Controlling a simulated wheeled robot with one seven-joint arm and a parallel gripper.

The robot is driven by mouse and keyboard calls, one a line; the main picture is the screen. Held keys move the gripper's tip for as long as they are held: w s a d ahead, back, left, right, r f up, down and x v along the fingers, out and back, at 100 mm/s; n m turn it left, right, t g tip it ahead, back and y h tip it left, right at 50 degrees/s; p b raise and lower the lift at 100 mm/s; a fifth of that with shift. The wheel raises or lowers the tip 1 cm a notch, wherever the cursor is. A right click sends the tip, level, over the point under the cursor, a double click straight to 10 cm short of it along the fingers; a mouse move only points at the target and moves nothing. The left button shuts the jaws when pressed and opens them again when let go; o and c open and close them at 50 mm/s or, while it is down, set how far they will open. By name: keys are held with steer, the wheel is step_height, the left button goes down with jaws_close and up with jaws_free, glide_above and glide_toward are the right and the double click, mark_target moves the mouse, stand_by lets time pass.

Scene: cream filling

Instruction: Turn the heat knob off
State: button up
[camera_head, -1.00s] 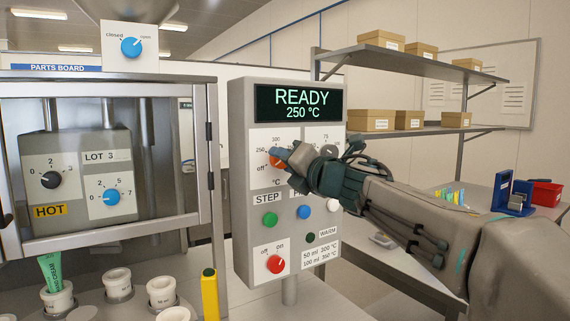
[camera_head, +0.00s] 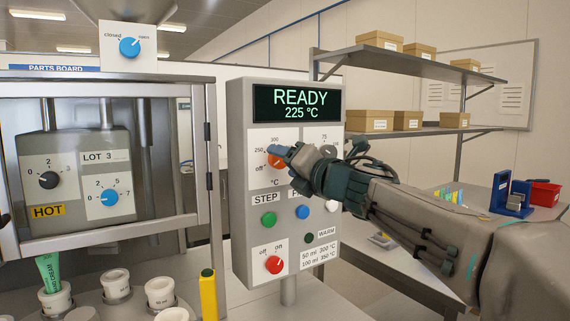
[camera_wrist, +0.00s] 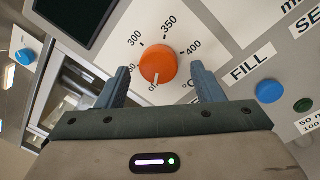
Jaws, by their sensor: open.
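The orange heat knob (camera_head: 275,162) is on the control panel (camera_head: 241,215), on a dial marked off, 250, 300 and °C. In the wrist view the knob (camera_wrist: 158,64) has a white mark at its lower edge; 300, 350 and 400 are printed around it. My gripper (camera_wrist: 160,77) is open, one finger on each side of the knob, with a visible gap at each side. In the head view my gripper (camera_head: 286,153) covers part of the dial. The display (camera_head: 297,103) reads READY, 225 °C.
Below the knob are green (camera_head: 268,219) and blue (camera_head: 303,212) buttons and a red off/on knob (camera_head: 274,265). A second dial (camera_head: 327,150) is partly hidden behind my gripper. A glazed cabinet (camera_head: 100,80) stands at left, with white cups (camera_head: 160,291) in front.

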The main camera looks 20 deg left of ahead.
steer(key=r+v, duration=0.1)
steer(key=v, duration=1.1)
steer(key=shift+s+d+f+b, duration=0.2)
steer(key=shift+d+f+b, duration=0.1)
steer(key=shift+f, duration=0.25)
steer(key=w+d+f+m+t+h+p, duration=0.1)
steer(key=w+d+m+t+h+p, duration=0.35)
steer(key=d+m+h, duration=0.6)
steer(key=s+d+f+m+g+h+p, duration=0.4)
steer(key=d+f+m, duration=0.55)
steer(key=m, duration=0.55)
steer(key=s+d+f+m+g+p, duration=0.1)
steer(key=s+f+m+g, duration=0.3)
steer(key=s, duration=0.5)
steer(key=s+d+f+m+g+p, duration=0.1)
steer(key=s+f+m+g+p, duration=0.2)
steer(key=s+f+m+g, duration=0.2)
steer(key=s+f+m, duration=0.3)
steer(key=s+f, duration=0.1)
steer(key=f, duration=0.1)
steer(key=shift+s+d+p, duration=0.3)
steer(key=shift+s+d, duration=0.05)
steer(key=shift+f, duration=0.1)
steer(key=shift+c, duration=0.4)
